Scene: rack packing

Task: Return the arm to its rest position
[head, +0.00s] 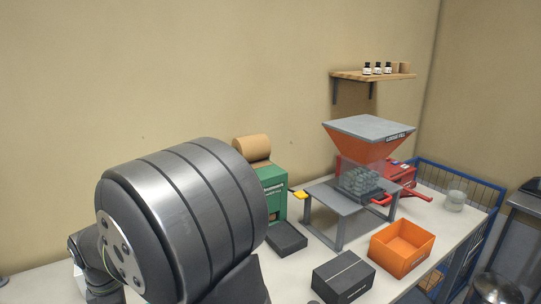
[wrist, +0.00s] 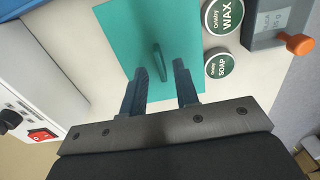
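In the wrist view my gripper (wrist: 162,75) has its two dark fingers well apart, with a clear gap between them. A flat teal panel (wrist: 120,35) lies beyond the fingertips. A slim dark teal upright piece (wrist: 160,62) on it shows between the fingers, apart from both. Nothing is held. In the head view my large grey arm link fills the lower left, and my gripper is not visible there.
A grey device with an orange knob (wrist: 298,44) is farther right. A white unit with a red switch (wrist: 42,135) is at left. An orange bin (head: 402,250) stands on the bench.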

